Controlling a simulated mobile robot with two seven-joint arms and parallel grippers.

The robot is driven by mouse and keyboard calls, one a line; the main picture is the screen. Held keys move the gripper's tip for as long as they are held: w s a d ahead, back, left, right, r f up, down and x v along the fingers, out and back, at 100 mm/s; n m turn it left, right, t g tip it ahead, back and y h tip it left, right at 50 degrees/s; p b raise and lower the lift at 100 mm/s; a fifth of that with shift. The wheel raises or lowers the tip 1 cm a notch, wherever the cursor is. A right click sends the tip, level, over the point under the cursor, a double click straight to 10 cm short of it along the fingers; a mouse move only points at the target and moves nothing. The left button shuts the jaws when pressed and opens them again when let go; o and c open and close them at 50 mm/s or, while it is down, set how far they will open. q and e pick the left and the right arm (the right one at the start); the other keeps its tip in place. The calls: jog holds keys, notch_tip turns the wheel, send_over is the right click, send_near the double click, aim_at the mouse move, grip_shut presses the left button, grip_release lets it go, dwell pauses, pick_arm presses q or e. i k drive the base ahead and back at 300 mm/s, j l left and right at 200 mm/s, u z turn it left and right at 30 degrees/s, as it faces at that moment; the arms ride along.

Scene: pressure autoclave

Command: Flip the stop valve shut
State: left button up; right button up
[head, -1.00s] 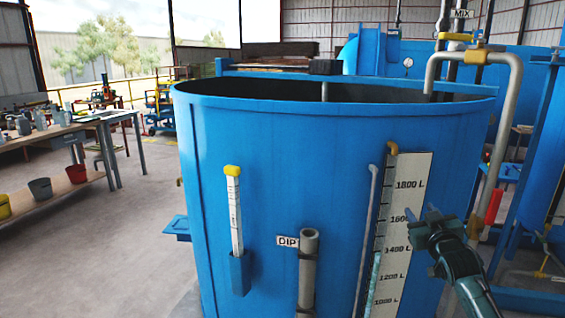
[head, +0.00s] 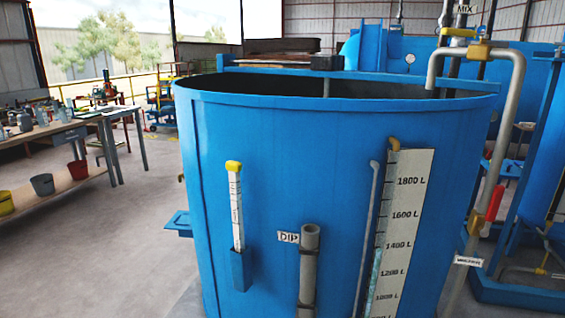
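A grey pipe (head: 513,110) bends over the tank rim and runs down the tank's right side. Low on it is a valve with a brass-coloured body (head: 475,223) and a red lever (head: 494,203). The lever points up, roughly along the pipe, leaning slightly right. A small white label (head: 468,261) below it is too small to read surely. Higher up, a yellow lever (head: 458,33) lies about level beside a brass fitting (head: 480,50). I cannot tell surely which of the two is the stop valve. Neither of my grippers is in view.
The big blue tank (head: 270,140) fills the middle. On its front are a yellow-topped dipstick (head: 236,205), a grey dip tube (head: 309,265) and a litre scale board (head: 405,230). A blue frame (head: 520,290) stands at right. A bench (head: 75,130) stands at left; the floor between is clear.

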aim_at(499, 190)
jog(key=z, duration=1.25)
